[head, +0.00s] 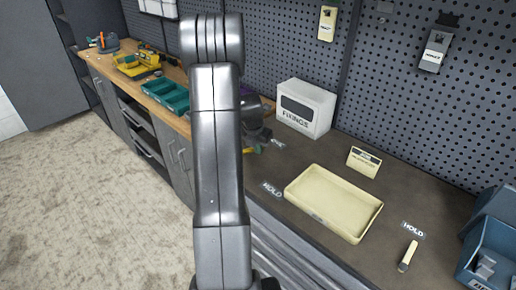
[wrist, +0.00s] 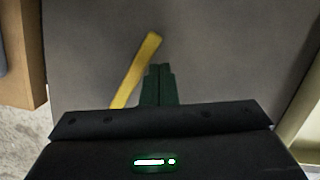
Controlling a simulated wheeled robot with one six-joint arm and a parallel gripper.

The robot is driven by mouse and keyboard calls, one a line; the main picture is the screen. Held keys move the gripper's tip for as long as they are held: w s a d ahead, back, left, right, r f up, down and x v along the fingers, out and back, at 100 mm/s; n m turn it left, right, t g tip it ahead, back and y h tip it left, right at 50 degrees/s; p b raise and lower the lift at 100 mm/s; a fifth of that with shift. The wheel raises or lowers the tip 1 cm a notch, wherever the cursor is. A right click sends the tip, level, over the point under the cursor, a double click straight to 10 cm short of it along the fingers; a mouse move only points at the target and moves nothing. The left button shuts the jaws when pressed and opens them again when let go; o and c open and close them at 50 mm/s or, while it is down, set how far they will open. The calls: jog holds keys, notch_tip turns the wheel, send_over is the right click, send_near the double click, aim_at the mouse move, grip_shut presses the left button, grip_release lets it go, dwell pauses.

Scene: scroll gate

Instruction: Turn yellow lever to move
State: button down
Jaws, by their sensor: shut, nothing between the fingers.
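The yellow lever (wrist: 138,68) shows in the wrist view as a slanted bar over a grey surface, its upper end leaning right. Its lower end is hidden behind the dark body of my gripper. My gripper (wrist: 160,70) has its dark green fingers shut together with nothing between them. The fingers are just right of the lever in the picture; whether they touch it I cannot tell. In the head view my arm hides most of this spot, and only a small yellow bit shows beside it near the bench edge.
A cream tray (head: 333,204) lies on the dark bench between HOLD labels. A white FIXINGS box (head: 305,108) stands behind it. A small cream-ended tool (head: 408,256) lies to the right, near blue bins (head: 490,250).

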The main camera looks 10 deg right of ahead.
jog(key=b+v, duration=0.1)
jog(key=v, duration=1.2)
jog(key=shift+r+b, duration=0.3)
jog(key=shift+r, duration=0.1)
jog(key=shift+a, duration=0.1)
jog(key=p+x, duration=0.1)
jog(key=x, duration=1.3)
jog(key=shift+s+p, duration=0.1)
jog(key=shift+p, duration=0.2)
jog(key=shift+r, duration=0.1)
